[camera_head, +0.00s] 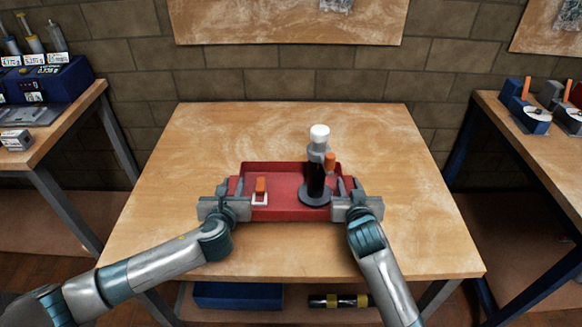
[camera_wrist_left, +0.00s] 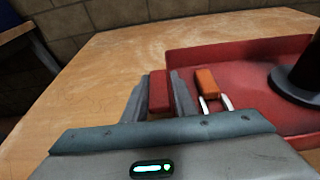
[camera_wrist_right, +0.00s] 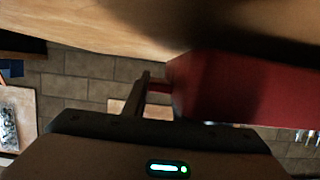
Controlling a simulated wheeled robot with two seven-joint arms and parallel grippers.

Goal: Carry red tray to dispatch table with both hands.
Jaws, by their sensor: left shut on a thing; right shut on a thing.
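The red tray (camera_head: 283,176) is over the middle of a wooden table (camera_head: 388,135); I cannot tell if it rests on it or is just above. It holds a dark bottle-like device (camera_head: 316,180) with a white cap and grey base, and a small orange-and-white item (camera_head: 260,190). My left gripper (camera_head: 235,188) is shut on the tray's left end; the left wrist view shows its fingers around a red handle (camera_wrist_left: 159,92). My right gripper (camera_head: 348,187) is shut on the right end; its wrist view shows the red tray side (camera_wrist_right: 235,90), partly dark and blurred.
A side table at left bears a blue device (camera_head: 50,80) with labelled tools. Another at right bears blue and orange items (camera_head: 530,108). A blue bin (camera_head: 238,295) and a black-and-yellow cylinder (camera_head: 340,300) lie below the table. The tabletop around the tray is clear.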

